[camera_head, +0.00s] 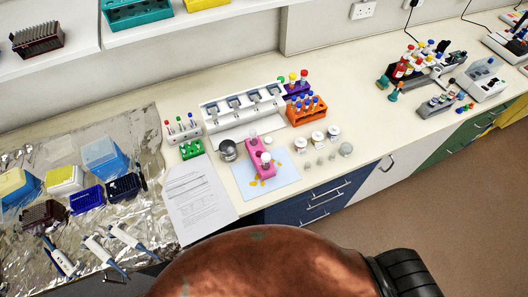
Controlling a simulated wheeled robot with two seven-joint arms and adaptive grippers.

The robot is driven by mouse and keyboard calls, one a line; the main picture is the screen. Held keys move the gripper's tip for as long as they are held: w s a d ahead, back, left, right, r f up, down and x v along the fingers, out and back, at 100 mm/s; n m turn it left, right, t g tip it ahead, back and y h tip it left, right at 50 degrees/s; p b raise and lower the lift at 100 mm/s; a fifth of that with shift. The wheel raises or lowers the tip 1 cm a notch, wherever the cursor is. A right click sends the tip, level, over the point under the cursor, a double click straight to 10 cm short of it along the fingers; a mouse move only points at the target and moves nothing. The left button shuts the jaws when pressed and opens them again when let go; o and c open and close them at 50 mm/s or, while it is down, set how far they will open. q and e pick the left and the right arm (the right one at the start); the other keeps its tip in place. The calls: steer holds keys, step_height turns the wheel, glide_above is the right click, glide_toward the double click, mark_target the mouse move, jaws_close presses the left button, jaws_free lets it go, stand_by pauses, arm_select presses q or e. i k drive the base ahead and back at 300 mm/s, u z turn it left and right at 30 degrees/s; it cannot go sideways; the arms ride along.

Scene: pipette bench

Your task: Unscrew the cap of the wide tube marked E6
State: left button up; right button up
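I cannot read any E6 mark at this size, so I cannot tell which tube bears it. A pink rack (264,172) stands on a pale blue mat (284,182) and holds a tube with a whitish top (266,158). Behind it to the right, an orange rack (306,116) holds several blue-capped tubes. A purple rack (293,93) beyond it holds tubes with red and yellow caps. Neither of my grippers is in view.
A white holder (243,108) stands behind the mat, and a metal cup (228,150) beside it. Small jars (318,138) stand to the right. Foil with tip boxes (104,157) and pipettes covers the left. The counter (365,125) right of the jars has free room.

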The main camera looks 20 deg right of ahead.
mark_target(265, 166)
steer(key=u, duration=2.85)
steer(key=k, duration=2.25)
steer(key=z, duration=1.4)
